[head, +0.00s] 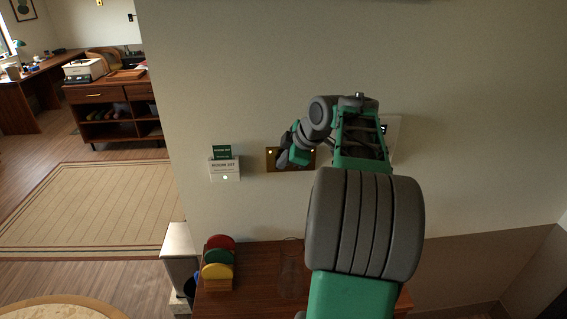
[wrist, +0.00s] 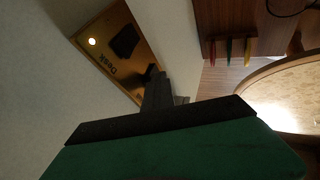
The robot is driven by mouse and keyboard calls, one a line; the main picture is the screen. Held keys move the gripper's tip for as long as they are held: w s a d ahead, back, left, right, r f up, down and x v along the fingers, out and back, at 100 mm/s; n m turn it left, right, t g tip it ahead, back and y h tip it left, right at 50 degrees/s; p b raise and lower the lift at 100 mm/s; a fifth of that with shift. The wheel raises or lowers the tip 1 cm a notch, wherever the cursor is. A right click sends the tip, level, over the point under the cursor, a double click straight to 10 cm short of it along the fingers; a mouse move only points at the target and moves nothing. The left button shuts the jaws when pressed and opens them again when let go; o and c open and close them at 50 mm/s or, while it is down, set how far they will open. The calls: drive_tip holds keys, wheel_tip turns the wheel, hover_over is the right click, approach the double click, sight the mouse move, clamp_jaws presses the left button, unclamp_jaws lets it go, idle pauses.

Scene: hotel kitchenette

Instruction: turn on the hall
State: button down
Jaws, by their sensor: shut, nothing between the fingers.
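A brass switch plate (head: 271,164) is on the wall, partly hidden behind my gripper (head: 284,159). Small lights glow near its left and right ends. In the wrist view the plate (wrist: 107,48) shows a dark rocker (wrist: 125,40), a glowing light and a label that reads "Desk". No label reading "Hall" can be made out. My gripper (wrist: 156,88) is shut and empty, its fingers at the lower part of the plate in that view. I cannot tell whether the fingertips touch the plate or a switch hidden behind them.
A white card holder (head: 225,173) marked as a room number, with a green card (head: 222,152), is left of the plate. A white wall panel (head: 394,145) is partly behind my arm. Below, a wooden counter (head: 262,270) carries a rack of coloured discs (head: 218,256).

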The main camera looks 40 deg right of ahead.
drive_tip(key=shift+r, duration=0.3)
drive_tip(key=s+a+f+b+v, duration=0.1)
drive_tip(key=a+v, duration=0.1)
drive_tip(key=v, duration=1)
drive_tip(key=shift+s, duration=0.4)
